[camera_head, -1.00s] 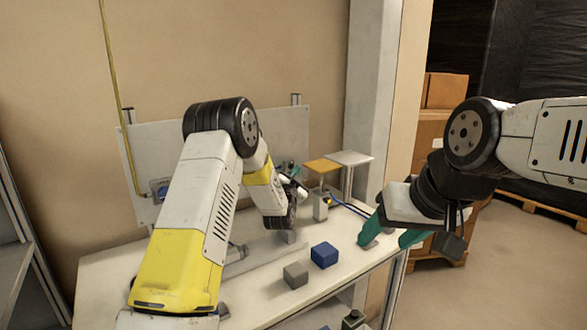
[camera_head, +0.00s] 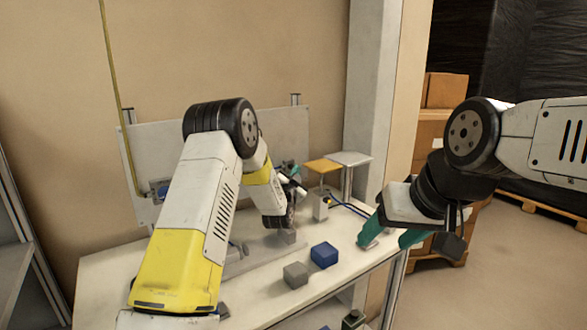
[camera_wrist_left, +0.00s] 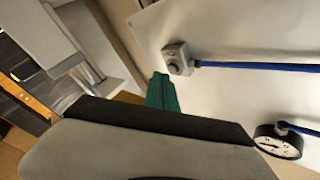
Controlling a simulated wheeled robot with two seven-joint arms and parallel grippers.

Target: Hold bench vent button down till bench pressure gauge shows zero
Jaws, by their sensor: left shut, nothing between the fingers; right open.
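In the left wrist view, a small grey box with a dark round button (camera_wrist_left: 175,67) is mounted on the pale panel, likely the vent button. A blue hose runs right from it. The round pressure gauge (camera_wrist_left: 278,142), black-rimmed with a white face, is at the lower right; its reading is too small to tell. My left gripper (camera_wrist_left: 162,92) is shut and empty, its teal tip just below the button box; I cannot tell if they touch. In the head view, its teal tip (camera_head: 288,165) shows at the panel, mostly behind my wrist. My right gripper (camera_head: 390,238) is open and empty at the bench's right edge.
On the white bench (camera_head: 262,292) lie a blue cube (camera_head: 324,255) and a grey cube (camera_head: 295,275). A small post with a yellow part (camera_head: 322,207) and blue cables stands at the back right, near yellow (camera_head: 323,166) and white (camera_head: 350,158) raised plates. Cardboard boxes (camera_head: 436,120) stand beyond.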

